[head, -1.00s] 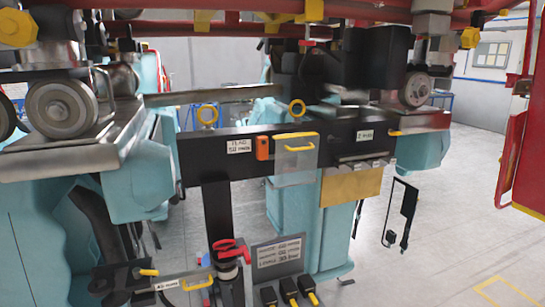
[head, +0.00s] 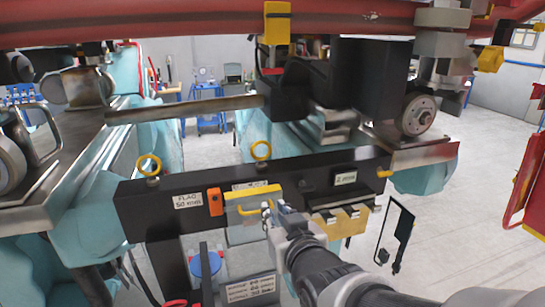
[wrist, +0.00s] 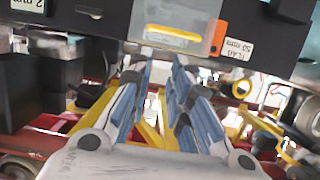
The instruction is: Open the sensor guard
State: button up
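The sensor guard (head: 245,234) looks like a clear panel with a yellow top and yellow handle (head: 259,210), set at the middle of a black beam. In the wrist view the guard (wrist: 190,12) appears at the top, inverted, with its handle (wrist: 172,33) along its near edge. My gripper (head: 274,208) is at the right end of the handle in the head view. In the wrist view the fingers of my gripper (wrist: 163,57) are spread with a gap between them, pointing at the guard and just short of the handle. Whether a finger touches the handle is unclear.
A yellow-tan plate (head: 342,221) hangs right of my gripper. A red pipe (head: 200,24) crosses above. Open floor lies at the right.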

aim_at(259, 196)
jog(key=shift+s+a+r+p, duration=0.1)
jog(key=shift+s+a+p, duration=0.2)
jog(key=shift+p, duration=0.4)
jog(key=shift+c, duration=1.2)
jog(key=shift+w+a+p, duration=0.15)
jog(key=shift+w+p, duration=0.1)
jog(key=shift+p, duration=0.4)
grip_shut()
jog(key=p+x, duration=0.5)
jog(key=x, duration=0.4)
jog(key=shift+w, duration=0.15)
jog(key=shift+f, duration=0.25)
